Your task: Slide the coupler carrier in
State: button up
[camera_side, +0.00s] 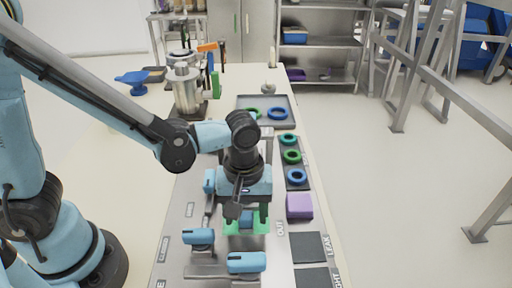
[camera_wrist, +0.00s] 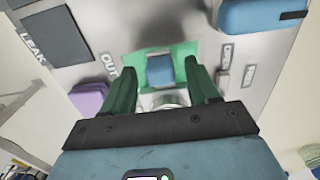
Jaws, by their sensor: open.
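A green piece (camera_wrist: 184,50) with a blue block (camera_wrist: 160,70) at its middle lies on the grey work panel; it looks like the coupler carrier, though I cannot be sure. In the side view the green piece (camera_side: 261,229) and blue block (camera_side: 246,218) are partly hidden by my gripper (camera_side: 248,221). My gripper also shows in the wrist view (camera_wrist: 161,70). It points down and is open, with one dark green finger on each side of the blue block. Neither finger visibly grips the block. A pale round part below the block is partly covered by my gripper.
Blue handles (camera_side: 198,236) and (camera_side: 246,262) stand close by on the panel. A purple block (camera_side: 299,206) is to the right, beside a dark strip with rings (camera_side: 292,156). A grey tray (camera_side: 282,101) with rings and a metal vessel (camera_side: 186,92) stand behind.

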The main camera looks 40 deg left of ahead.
jog(key=shift+f, duration=0.4)
grip_shut()
